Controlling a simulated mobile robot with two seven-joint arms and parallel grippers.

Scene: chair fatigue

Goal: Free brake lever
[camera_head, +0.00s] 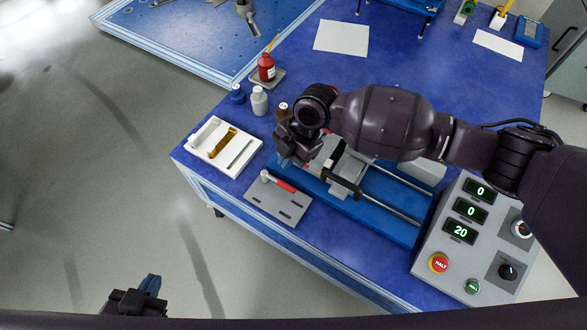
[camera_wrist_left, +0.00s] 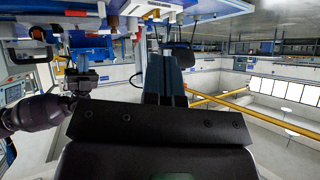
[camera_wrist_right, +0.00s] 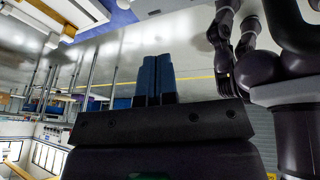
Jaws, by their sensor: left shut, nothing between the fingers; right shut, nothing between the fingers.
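A lever with a red grip (camera_head: 284,186) lies on a grey slotted plate (camera_head: 265,207) near the table's front edge. I take it for the brake lever; what holds it cannot be made out. My right gripper (camera_head: 285,160) is shut and empty, above and just behind the lever in the head view; I cannot tell that it touches anything. Its blue fingers are together in the right wrist view (camera_wrist_right: 156,78). My left gripper (camera_head: 150,284) is shut and empty, low over the floor, away from the table. Its closed fingers show in the left wrist view (camera_wrist_left: 165,75).
A blue rail rig (camera_head: 395,222) with a black handle (camera_head: 344,188) stands right of the lever, partly hidden by my right arm. A white tray (camera_head: 208,160) with small parts lies left. Bottles (camera_head: 260,100) stand behind it. A control box (camera_head: 480,240) is at right.

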